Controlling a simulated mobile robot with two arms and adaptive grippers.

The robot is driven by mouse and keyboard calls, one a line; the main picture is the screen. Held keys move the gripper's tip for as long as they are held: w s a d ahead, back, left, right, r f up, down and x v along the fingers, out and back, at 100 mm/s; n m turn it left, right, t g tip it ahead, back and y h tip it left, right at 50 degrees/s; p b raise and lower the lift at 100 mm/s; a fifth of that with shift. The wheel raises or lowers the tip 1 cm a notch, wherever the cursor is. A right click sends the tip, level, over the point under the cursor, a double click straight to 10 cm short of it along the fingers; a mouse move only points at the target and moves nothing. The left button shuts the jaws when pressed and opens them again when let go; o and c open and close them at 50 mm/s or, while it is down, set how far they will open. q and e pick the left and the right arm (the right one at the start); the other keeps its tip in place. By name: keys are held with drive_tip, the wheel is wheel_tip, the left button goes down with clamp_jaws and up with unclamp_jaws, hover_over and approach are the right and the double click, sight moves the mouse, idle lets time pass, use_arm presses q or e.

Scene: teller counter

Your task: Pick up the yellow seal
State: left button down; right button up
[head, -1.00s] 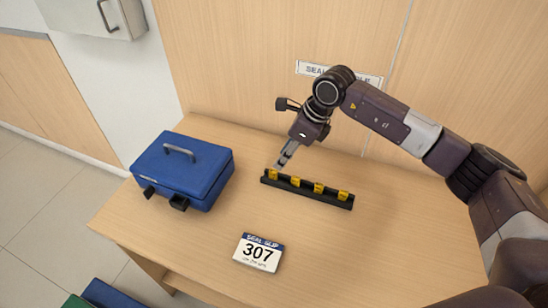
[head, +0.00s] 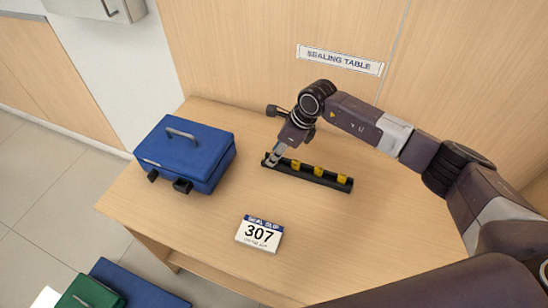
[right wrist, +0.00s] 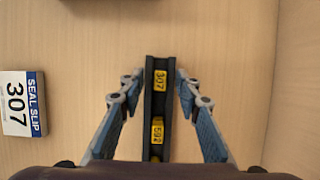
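A black rack (head: 325,182) holding a row of yellow seals stands on the table. The end seal marked 307 (right wrist: 160,80) shows in the right wrist view, with another yellow seal (right wrist: 157,130) nearer the camera. Three seals show in the head view, including a middle one (head: 318,171); the left end one is hidden by my fingers. My right gripper (head: 273,158) is low at the rack's left end. In the right wrist view its open fingers (right wrist: 158,77) lie either side of seal 307, apart from it. My left gripper is not in view.
A seal slip reading 307 (head: 259,234) stands in front of the rack. A blue case (head: 190,160) sits at the table's left. A "Sealing table" sign (head: 340,59) is on the back wall. Green and blue items (head: 135,285) are below the table. The front right tabletop is clear.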

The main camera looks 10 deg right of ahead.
clamp_jaws()
